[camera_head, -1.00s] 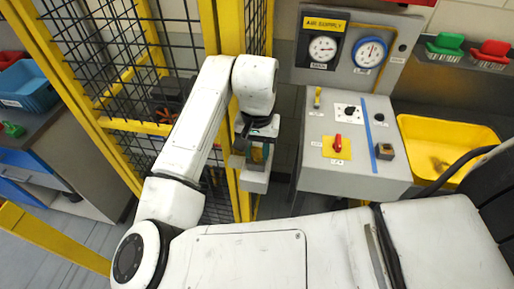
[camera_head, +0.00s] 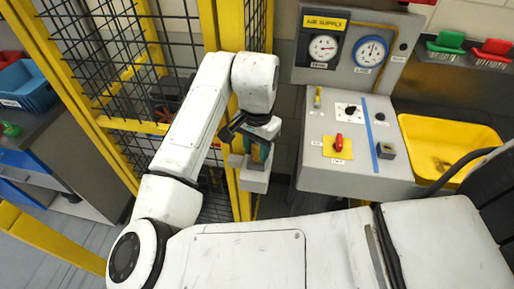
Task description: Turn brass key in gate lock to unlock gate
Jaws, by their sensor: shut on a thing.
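My gripper (camera_head: 255,150) is at the gate lock (camera_head: 256,182), a light grey box on the yellow gate post (camera_head: 232,100) left of centre. The gripper is shut. The brass key is not clearly seen; my gripper and wrist cover the spot where it meets the lock. A small patch of yellow and teal shows between the dark gripper parts, just above the box. The gate (camera_head: 120,60), black mesh in a yellow frame, stands to the left and looks closed.
Right of the lock is a grey control console (camera_head: 355,178) with a red switch (camera_head: 338,143). Behind it is an air supply panel (camera_head: 352,50) with two gauges. A yellow basin (camera_head: 440,128) stands further right. Blue bins (camera_head: 30,85) are at the far left.

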